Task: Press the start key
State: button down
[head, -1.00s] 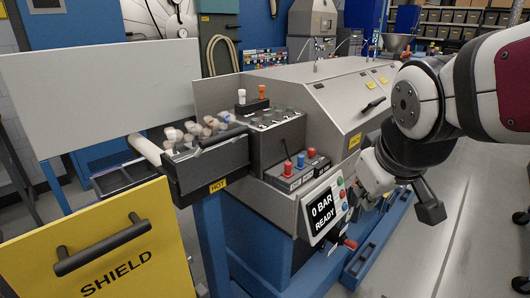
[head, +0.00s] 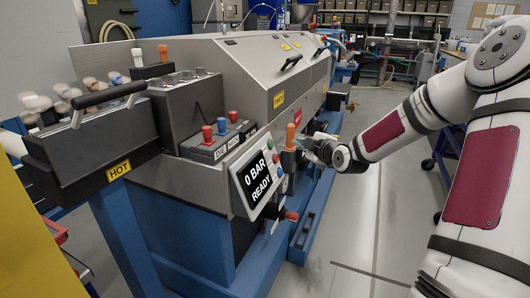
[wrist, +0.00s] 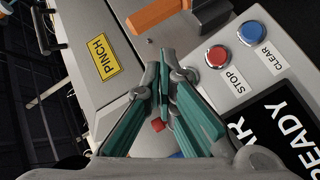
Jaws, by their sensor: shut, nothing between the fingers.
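The control panel shows a display (head: 258,178) reading "0 BAR READY" with a column of small round keys at its right edge. In that column the top key (head: 270,143) looks green, though it is tiny. The wrist view shows the red STOP key (wrist: 217,56) and the blue CLEAR key (wrist: 251,33). No START label is readable there; my fingers cover the panel beside STOP. My gripper (wrist: 166,62) is shut and empty, its tips just left of STOP; contact cannot be told. In the head view, my gripper (head: 305,145) is right of the panel, partly behind an orange handle.
The orange handle (head: 290,137) stands close to my gripper, and also shows in the wrist view (wrist: 158,14). A yellow PINCH label (wrist: 105,59) is on the metal housing. A red knob (head: 291,216) sticks out below the panel. Grey floor (head: 350,215) lies open to the right.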

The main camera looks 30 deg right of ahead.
aim_at(271, 144)
jog(key=shift+d+t+h, duration=0.4)
jog(key=shift+d+t, duration=0.1)
jog(key=shift+d, duration=0.8)
jog(key=shift+f+b, duration=0.1)
jog(key=shift+b, duration=0.2)
jog(key=w+a+f+b, duration=0.3)
jog(key=w+a+b, duration=0.2)
jog(key=w, duration=0.1)
jog(key=shift+w+b, duration=0.25)
jog(key=shift+b, duration=0.05)
jog(key=shift+w+a, duration=0.1)
jog(key=shift+a, duration=0.1)
jog(key=shift+w+a+f+b, duration=0.1)
jog(key=shift+w+b, duration=0.15)
jog(key=shift+b, duration=0.15)
jog(key=shift+w+a+f+b, duration=0.15)
jog(key=shift+w+a+b, duration=0.15)
jog(key=shift+b, duration=0.1)
dwell(0.9)
dwell(0.3)
jog(key=shift+s+d+r+p, duration=0.35)
jog(key=shift+s+d, duration=0.1)
jog(key=shift+s, duration=0.2)
